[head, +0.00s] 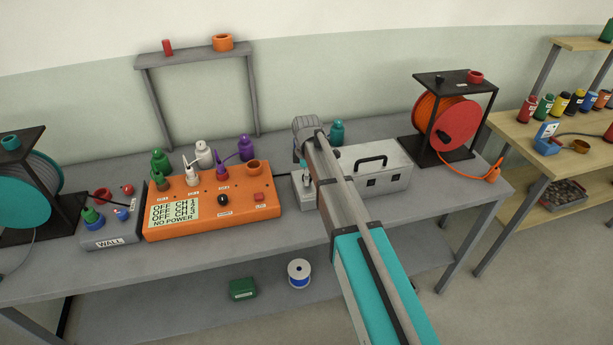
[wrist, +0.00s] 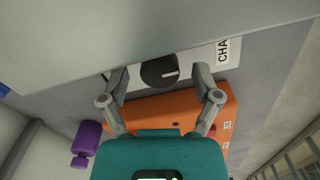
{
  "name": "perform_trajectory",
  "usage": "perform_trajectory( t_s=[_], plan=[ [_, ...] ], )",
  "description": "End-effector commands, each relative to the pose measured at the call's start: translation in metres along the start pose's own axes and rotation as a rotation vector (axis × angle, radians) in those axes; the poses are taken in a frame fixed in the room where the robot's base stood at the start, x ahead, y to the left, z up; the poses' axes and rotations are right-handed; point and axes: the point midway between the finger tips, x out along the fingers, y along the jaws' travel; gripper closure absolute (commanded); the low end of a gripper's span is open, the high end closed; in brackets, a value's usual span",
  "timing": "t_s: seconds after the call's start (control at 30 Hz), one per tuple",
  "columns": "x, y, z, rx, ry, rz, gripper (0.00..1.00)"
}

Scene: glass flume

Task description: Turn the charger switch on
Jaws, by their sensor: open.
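My gripper (wrist: 160,78) is open, with one finger on each side of the knob and a visible gap on both sides. I cannot tell how far the fingertips are from the surface. In the head view my arm hides the knob, and a grey case (head: 398,182) with a black handle stands just right of the arm.
An orange box (head: 240,208) left of my arm has a display reading OFF for its channels and NO POWER. A grey WALL box (head: 108,238) is farther left. An orange cable reel (head: 440,118) stands at the right end of the bench (head: 235,252).

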Motion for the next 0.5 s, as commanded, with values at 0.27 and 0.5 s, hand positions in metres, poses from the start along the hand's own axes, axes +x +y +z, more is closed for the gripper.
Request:
perform_trajectory(
  t_s=[0.27, 0.5],
  plan=[
    [0.0000, 0.0000, 0.0000, 0.000, 0.000, 0.000, 0.62],
    [0.0000, 0.0000, 0.0000, 0.000, 0.000, 0.000, 1.00]
  ],
)
